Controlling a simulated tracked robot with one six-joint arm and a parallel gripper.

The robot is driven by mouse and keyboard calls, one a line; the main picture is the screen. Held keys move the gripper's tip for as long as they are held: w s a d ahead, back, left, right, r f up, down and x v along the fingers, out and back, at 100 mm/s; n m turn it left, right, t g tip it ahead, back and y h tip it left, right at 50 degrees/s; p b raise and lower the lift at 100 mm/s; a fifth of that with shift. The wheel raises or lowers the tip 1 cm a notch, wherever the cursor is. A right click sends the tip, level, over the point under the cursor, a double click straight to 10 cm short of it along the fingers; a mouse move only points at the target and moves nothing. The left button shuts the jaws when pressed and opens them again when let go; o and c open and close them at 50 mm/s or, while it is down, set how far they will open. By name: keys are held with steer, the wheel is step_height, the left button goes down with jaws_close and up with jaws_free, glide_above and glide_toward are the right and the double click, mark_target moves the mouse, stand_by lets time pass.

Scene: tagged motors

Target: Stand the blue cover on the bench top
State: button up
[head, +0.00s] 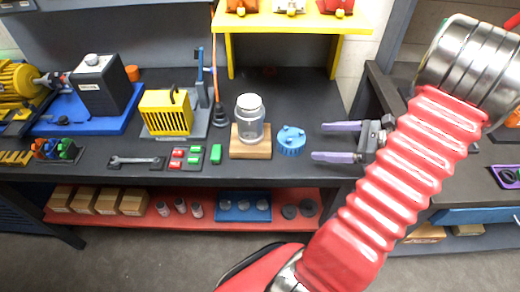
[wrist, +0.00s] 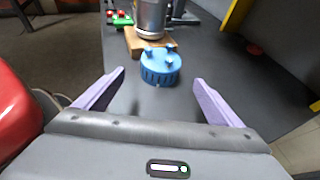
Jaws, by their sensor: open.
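The blue cover (head: 291,141) is a round ribbed cap with small lugs on top. It rests upright on the dark bench top (head: 284,92), just right of a glass jar on a wooden block. In the wrist view the blue cover (wrist: 160,66) lies ahead, beyond the fingertips and roughly between them. My gripper (head: 337,142) has two lilac fingers spread apart, with nothing between them. It is to the right of the cover and points at it, apart from it. The wrist view shows both fingers of my gripper (wrist: 158,84) wide open.
The glass jar (head: 250,121) on the wooden block (head: 250,149) stands close to the cover's left. A yellow caged device (head: 166,113), green and red blocks and a wrench (head: 136,161) are farther left. A yellow shelf (head: 292,22) stands behind. The bench behind the cover is bare.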

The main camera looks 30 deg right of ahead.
steer(key=w+a+r+n+g, duration=0.2)
steer(key=a+r+n+g, duration=0.15)
steer(key=a+n, duration=0.45)
steer(key=w+a+r+n+g, duration=0.2)
steer(key=a+n+g, duration=0.2)
steer(key=a, duration=0.7)
steer(key=s+a+r+n+t+h, duration=0.1)
steer(key=s+a+r+n+h, duration=0.1)
steer(key=a+n, duration=0.5)
steer(key=s+a+r+n+t+h, duration=0.1)
steer(key=s+a+r+n+h, duration=0.2)
steer(key=n, duration=0.7)
steer(key=a+r+h, duration=0.2)
steer(key=a+r, duration=0.2)
steer(key=shift+a, duration=0.15)
steer(key=shift+r, duration=0.1)
steer(key=shift+c, duration=0.4)
